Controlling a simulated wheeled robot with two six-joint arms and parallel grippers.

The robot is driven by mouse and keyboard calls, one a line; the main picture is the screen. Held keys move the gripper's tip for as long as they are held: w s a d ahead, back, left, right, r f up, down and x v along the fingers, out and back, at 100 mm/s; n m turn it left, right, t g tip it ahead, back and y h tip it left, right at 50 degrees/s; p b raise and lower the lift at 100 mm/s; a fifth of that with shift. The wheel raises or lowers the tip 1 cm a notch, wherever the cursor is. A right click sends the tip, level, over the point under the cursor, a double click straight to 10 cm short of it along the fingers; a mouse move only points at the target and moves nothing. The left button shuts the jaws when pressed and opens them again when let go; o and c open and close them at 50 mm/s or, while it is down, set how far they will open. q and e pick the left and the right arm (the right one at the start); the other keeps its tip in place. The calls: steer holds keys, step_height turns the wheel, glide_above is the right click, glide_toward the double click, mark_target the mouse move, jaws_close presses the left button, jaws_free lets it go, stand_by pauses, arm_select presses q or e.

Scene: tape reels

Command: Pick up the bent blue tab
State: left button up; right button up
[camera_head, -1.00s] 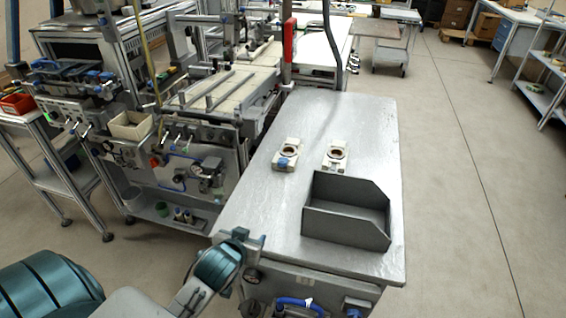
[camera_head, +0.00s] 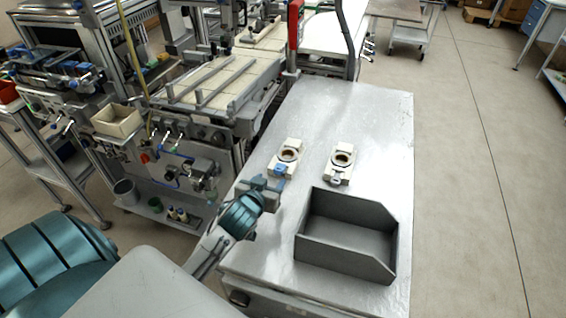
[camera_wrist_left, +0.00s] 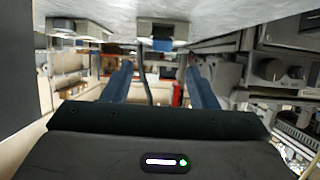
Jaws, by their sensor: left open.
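The blue tab (camera_head: 281,170) sticks out from the near end of the left cream tape-reel block (camera_head: 289,155) on the metal table. It also shows in the left wrist view (camera_wrist_left: 161,45), at the top centre; its bend is too small to make out. My left gripper (camera_head: 266,184) is just short of the tab, over the table's left part. In the left wrist view its two blue fingers (camera_wrist_left: 160,82) are spread with nothing between them, and the tab lies beyond their tips. They look apart from the tab. My right gripper is not in view.
A second cream block (camera_head: 341,162) with a pale grey-blue tab stands to the right. A dark grey open bin (camera_head: 345,258) stands on the near right of the table (camera_head: 350,110). The far half of the table is bare. A machine bench is on the left.

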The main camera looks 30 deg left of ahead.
mark_target(278, 171)
arm_select(q)
steer(key=x, duration=0.2)
steer(key=shift+w, duration=0.3)
steer(key=p+x, duration=0.1)
steer(key=x, duration=0.1)
steer(key=p+x, duration=0.1)
steer(key=x, duration=0.1)
steer(key=shift+w+a+f, duration=0.1)
steer(key=shift+w+a, duration=0.2)
steer(key=shift+w+f, duration=0.2)
steer(key=shift+w, duration=0.05)
steer(key=shift+f, duration=0.1)
steer(key=shift+c, duration=1.3)
steer(key=c, duration=0.7)
steer(key=shift+c, duration=0.4)
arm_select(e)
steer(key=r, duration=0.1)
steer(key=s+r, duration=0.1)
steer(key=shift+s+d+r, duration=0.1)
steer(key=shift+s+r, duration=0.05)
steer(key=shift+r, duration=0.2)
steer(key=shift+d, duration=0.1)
